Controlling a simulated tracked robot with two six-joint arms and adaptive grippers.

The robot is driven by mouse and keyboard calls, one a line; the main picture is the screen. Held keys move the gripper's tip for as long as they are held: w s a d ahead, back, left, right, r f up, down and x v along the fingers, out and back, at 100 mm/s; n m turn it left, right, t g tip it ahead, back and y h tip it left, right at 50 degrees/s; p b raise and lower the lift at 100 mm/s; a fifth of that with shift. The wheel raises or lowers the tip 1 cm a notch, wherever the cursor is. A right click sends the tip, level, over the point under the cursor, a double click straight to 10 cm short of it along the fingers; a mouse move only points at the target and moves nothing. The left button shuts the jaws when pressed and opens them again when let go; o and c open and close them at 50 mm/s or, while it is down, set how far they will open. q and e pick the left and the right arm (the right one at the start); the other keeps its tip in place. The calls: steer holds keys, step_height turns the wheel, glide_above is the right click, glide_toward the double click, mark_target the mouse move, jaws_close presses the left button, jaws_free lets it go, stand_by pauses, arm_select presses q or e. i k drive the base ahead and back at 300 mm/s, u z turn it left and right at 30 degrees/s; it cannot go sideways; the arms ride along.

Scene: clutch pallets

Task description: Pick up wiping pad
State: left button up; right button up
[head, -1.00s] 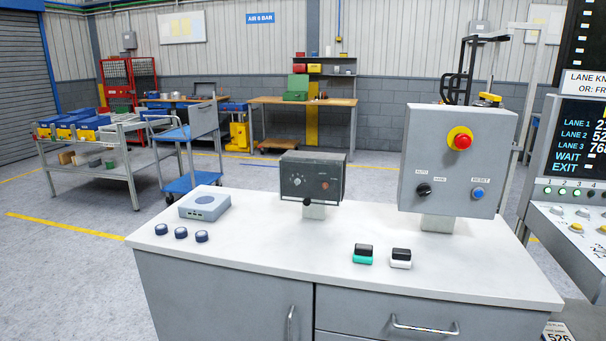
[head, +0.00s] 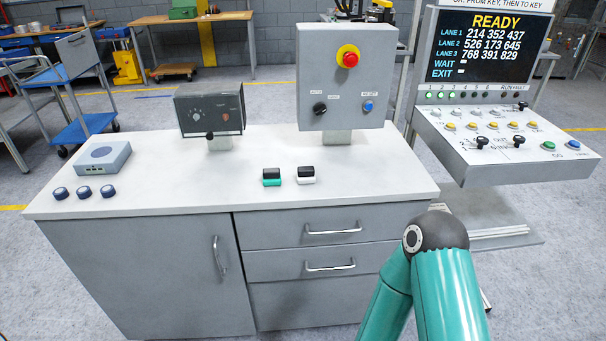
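Two small dark-topped blocks lie side by side on the white worktop (head: 190,196), near its front edge. One block has a green lower part (head: 272,178); the other block has a white lower part (head: 306,175). They look like pads or stamps, and I cannot tell for sure which is the wiping pad. Both stand apart from each other and nothing touches them. A teal part of my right arm with a dark joint shows at the lower right, in front of the cabinet. Neither of my grippers is in view.
A grey control box with red button (head: 345,80) and a dark dial box (head: 210,108) stand behind the blocks. A grey box (head: 103,158) and several dark round knobs are at left. A console (head: 505,140) reading READY stands right. The worktop around the blocks is clear.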

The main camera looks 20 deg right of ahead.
mark_target(305, 174)
steer(key=z, duration=0.6)
steer(key=i, duration=0.35)
steer(key=u, duration=2.05)
steer(key=i, duration=0.2)
steer(key=u, duration=2.2)
steer(key=k, duration=0.95)
steer(key=u, duration=0.4)
